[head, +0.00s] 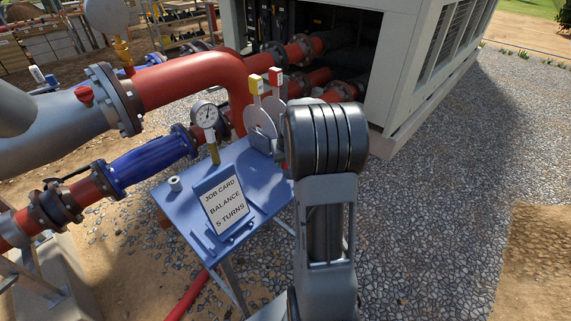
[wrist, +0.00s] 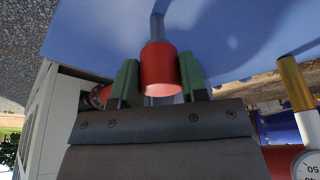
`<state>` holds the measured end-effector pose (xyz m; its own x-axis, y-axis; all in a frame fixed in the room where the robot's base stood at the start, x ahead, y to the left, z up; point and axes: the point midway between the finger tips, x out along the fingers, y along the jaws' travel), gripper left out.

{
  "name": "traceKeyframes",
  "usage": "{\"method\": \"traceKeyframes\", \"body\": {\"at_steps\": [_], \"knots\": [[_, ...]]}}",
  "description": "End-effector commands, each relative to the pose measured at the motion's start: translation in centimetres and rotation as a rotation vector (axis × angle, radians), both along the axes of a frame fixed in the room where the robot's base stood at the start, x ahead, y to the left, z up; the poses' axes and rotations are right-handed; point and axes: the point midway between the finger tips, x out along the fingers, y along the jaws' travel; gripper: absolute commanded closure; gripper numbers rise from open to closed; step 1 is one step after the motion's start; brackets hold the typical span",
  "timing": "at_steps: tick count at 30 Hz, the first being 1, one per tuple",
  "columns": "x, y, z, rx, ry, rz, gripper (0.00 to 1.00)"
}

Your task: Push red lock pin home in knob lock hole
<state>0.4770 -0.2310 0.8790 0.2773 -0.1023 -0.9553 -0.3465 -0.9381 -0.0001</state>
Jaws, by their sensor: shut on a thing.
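In the wrist view my gripper (wrist: 160,76) has green pads on both sides of the red lock pin (wrist: 159,60) and is shut on its red head. A grey shank (wrist: 157,27) extends from the head toward the blue panel (wrist: 90,30). I cannot tell whether its tip is inside a hole. In the head view my dark arm end covers the gripper and pin at the right edge of the blue table (head: 180,205). Two pale discs (head: 259,122) stand just left of my arm. The knob and its lock hole cannot be clearly made out.
A job card (head: 225,204) stands on the table, with a small grey cylinder (head: 174,183) to its left. A pressure gauge (head: 206,114) stands behind. Red pipes (head: 190,80) and a blue pipe section (head: 150,165) run at left. Gravel at right (head: 450,230) is open.

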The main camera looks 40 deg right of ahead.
Motion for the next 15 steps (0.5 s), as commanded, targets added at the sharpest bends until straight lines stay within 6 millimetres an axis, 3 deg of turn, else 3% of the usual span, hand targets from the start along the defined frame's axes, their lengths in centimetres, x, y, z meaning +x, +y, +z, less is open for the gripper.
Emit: {"method": "traceKeyframes", "body": {"at_steps": [7, 15], "knots": [[-0.01, 0.00, 0.00, 0.000, 0.000, 0.000, 1.00], [0.02, -0.01, 0.58, 0.000, -0.001, 0.000, 1.00]]}}
